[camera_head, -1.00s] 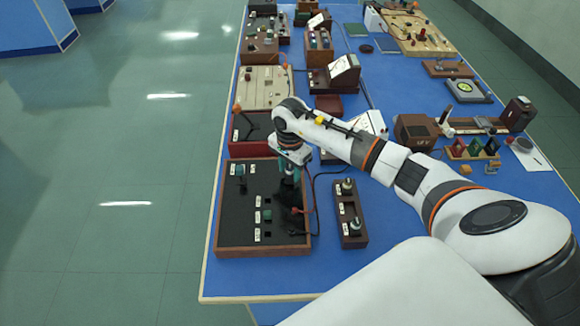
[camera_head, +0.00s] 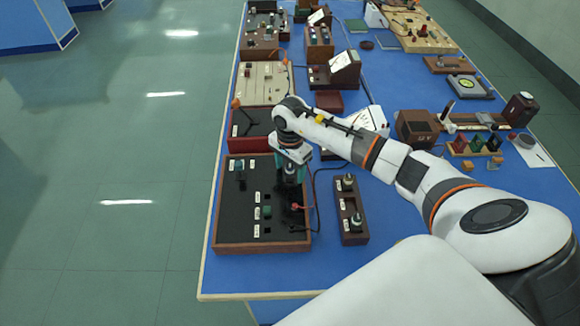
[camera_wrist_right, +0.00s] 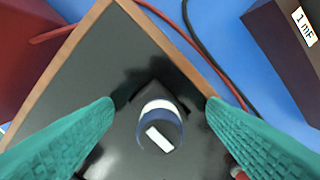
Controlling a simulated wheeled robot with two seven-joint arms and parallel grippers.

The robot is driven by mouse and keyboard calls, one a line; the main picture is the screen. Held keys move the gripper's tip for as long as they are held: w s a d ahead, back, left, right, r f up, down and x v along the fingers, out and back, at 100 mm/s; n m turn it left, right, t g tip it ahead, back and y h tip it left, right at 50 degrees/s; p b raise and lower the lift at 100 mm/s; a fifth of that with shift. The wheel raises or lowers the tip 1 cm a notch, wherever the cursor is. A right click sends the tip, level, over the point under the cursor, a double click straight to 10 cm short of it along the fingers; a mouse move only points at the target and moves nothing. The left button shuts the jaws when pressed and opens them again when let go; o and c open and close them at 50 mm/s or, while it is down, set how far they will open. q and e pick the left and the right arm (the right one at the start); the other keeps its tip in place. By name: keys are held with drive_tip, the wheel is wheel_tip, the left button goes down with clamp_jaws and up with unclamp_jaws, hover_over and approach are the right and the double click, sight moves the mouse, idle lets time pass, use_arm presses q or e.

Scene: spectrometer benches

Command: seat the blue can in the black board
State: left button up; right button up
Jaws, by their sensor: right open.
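The black board (camera_head: 236,215) with a wooden rim lies at the left front of the blue bench; its surface also fills much of the right wrist view (camera_wrist_right: 80,85). The blue can (camera_wrist_right: 160,127), with a white band and white label, shows in the right wrist view at the board, beside a dark square patch. I cannot tell whether it is fully down. My right gripper (camera_head: 290,182) is over the board's right side, and its teal fingers (camera_wrist_right: 160,125) are open on either side of the can with gaps. My left gripper is not in view.
A brown block with two terminals (camera_head: 351,210) stands just right of the board. Red and black leads (camera_wrist_right: 196,50) run past the board's edge. A red-brown tray (camera_head: 252,128) lies behind it. The bench's front strip is clear.

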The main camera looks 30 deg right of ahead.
drive_tip(key=shift+r, duration=0.1)
wheel_tip(320, 180, up, 12)
drive_tip(key=b, duration=0.2)
idle(0.7)
